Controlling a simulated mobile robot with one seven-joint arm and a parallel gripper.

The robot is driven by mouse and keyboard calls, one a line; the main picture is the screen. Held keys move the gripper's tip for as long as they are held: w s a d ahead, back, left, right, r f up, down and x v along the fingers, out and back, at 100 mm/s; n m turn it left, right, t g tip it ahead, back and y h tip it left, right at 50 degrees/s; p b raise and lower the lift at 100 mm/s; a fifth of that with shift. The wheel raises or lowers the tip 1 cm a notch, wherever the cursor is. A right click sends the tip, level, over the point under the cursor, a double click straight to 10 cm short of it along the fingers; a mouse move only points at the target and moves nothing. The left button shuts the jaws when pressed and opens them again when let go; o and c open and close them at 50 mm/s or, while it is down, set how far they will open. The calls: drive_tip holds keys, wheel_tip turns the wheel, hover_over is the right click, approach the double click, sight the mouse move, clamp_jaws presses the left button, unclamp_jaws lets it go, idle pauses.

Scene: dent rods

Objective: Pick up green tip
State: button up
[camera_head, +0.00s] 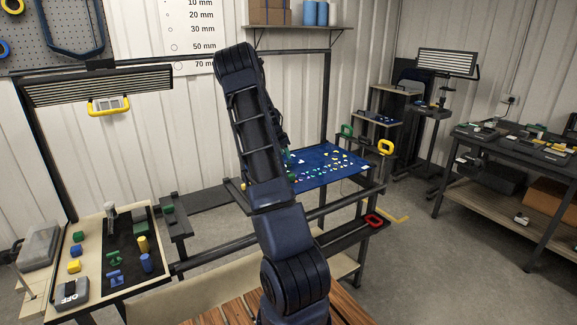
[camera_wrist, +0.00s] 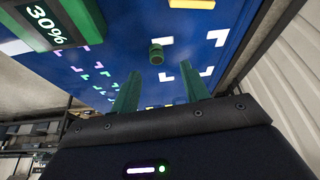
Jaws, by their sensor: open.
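In the wrist view a small green cylinder (camera_wrist: 157,54), which looks like the green tip, sits on the blue mat (camera_wrist: 120,20) among white corner marks. My gripper (camera_wrist: 160,86) is open, with its two green fingers apart and nothing between them. The green tip lies beyond the fingertips, roughly in line with the gap, and appears untouched. In the head view the blue mat (camera_head: 330,170) lies on the middle bench. My own arm hides the gripper there, and I cannot pick out the tip.
A green block marked 30% (camera_wrist: 60,20) is at the wrist view's upper left, near the left finger. A yellow-topped piece (camera_wrist: 192,4) is at the top edge. In the head view a red handle (camera_head: 374,220) is at the bench front. A tray with colored pieces (camera_head: 92,290) is at left.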

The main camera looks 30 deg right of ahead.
sight(289, 164)
drive_tip(key=shift+x, duration=2.8)
drive_tip(key=shift+s, duration=0.2)
clamp_jaws()
drive_tip(key=shift+r, duration=0.1)
